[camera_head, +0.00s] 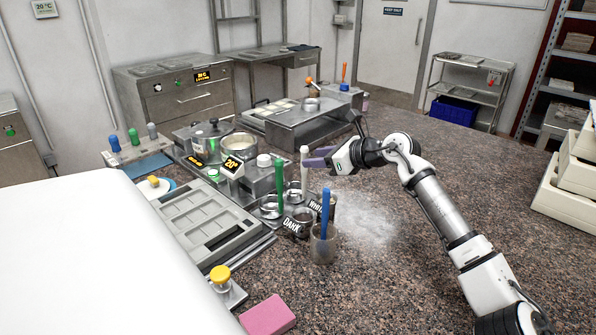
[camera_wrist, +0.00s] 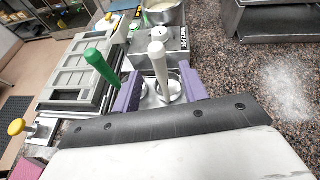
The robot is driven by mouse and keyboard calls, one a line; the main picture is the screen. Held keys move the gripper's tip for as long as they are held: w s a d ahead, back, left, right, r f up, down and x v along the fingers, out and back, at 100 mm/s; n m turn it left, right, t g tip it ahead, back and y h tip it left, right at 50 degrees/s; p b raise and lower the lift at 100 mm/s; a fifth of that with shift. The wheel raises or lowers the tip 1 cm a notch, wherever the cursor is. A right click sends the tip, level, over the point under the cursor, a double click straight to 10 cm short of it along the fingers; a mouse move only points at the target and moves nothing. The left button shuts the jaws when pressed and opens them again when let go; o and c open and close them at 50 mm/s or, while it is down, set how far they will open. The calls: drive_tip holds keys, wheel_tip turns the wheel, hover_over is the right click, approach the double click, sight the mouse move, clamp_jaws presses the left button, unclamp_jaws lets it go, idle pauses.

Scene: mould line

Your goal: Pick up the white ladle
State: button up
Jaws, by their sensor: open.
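The white ladle (camera_head: 304,162) stands upright among the pots on the counter, its pale handle pointing up. In the wrist view the ladle (camera_wrist: 158,62) appears between the two purple fingers of my gripper (camera_wrist: 160,76), with a gap on each side. In the head view my gripper (camera_head: 318,157) is just right of the handle, near its upper part. The gripper is open and holds nothing. The bowl end of the ladle is partly hidden low in its steel pot.
A green-handled ladle (camera_head: 280,181) stands close on the left, beside the left finger in the wrist view. A blue handle (camera_head: 325,210) stands in a clear cup in front. A grey mould tray (camera_head: 205,222) lies left. White powder (camera_head: 368,228) covers open counter at right.

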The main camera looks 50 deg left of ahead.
drive_tip(key=p+x, duration=0.3)
drive_tip(key=x, duration=0.3)
drive_tip(key=shift+a+f, duration=0.25)
drive_tip(key=shift+s, duration=0.1)
clamp_jaws()
drive_tip(key=shift+r, duration=0.1)
